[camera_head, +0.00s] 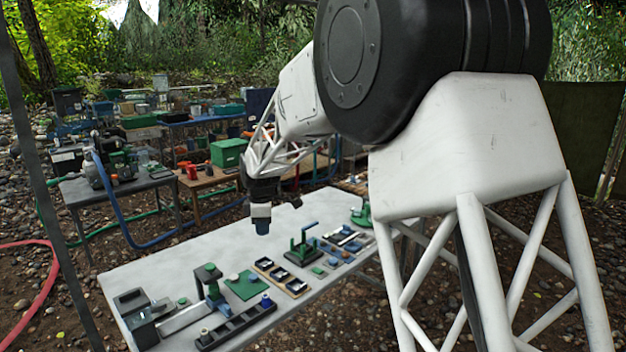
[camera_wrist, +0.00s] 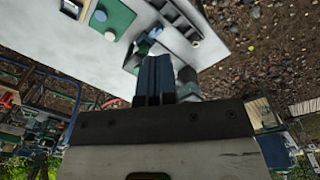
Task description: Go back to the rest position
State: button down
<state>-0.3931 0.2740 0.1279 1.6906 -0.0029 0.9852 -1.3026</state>
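My gripper (camera_head: 262,227) hangs above the light grey work table (camera_head: 150,262) in the head view, fingers pointing down and clear of the table top. In the wrist view its two blue-grey fingers (camera_wrist: 155,78) lie side by side with no visible gap, and I see nothing held between them. My white arm and its large black joint fill the right of the head view and hide part of the table's far right end.
The table carries a dark row tray (camera_head: 236,327), a green board (camera_head: 245,286), a wooden-edged tray (camera_head: 281,275) and a green-handled stand (camera_head: 303,246). A grey-and-black device (camera_head: 140,318) sits at the near left. Cluttered benches stand behind, with a green box (camera_head: 228,153). A red hose (camera_head: 48,290) lies left.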

jog(key=s+d+r+m, duration=0.5)
jog(key=s+d, duration=0.5)
jog(key=s, duration=0.1)
jog(key=s+d+r+m, duration=0.4)
jog(key=s+d, duration=0.6)
jog(key=d, duration=0.1)
jog(key=s+d+f+m, duration=0.1)
jog(key=s+d+m, duration=0.2)
jog(key=s, duration=0.6)
jog(key=s+d+f+m+t, duration=0.1)
jog(key=s+d+m, duration=0.3)
jog(key=s, duration=0.5)
jog(key=s+d+f+m, duration=0.2)
jog(key=s+d+m, duration=0.1)
jog(key=s, duration=0.6)
jog(key=shift+s+d+f+m+t, duration=0.3)
jog(key=shift+d+f+t, duration=0.1)
jog(key=shift+d, duration=0.45)
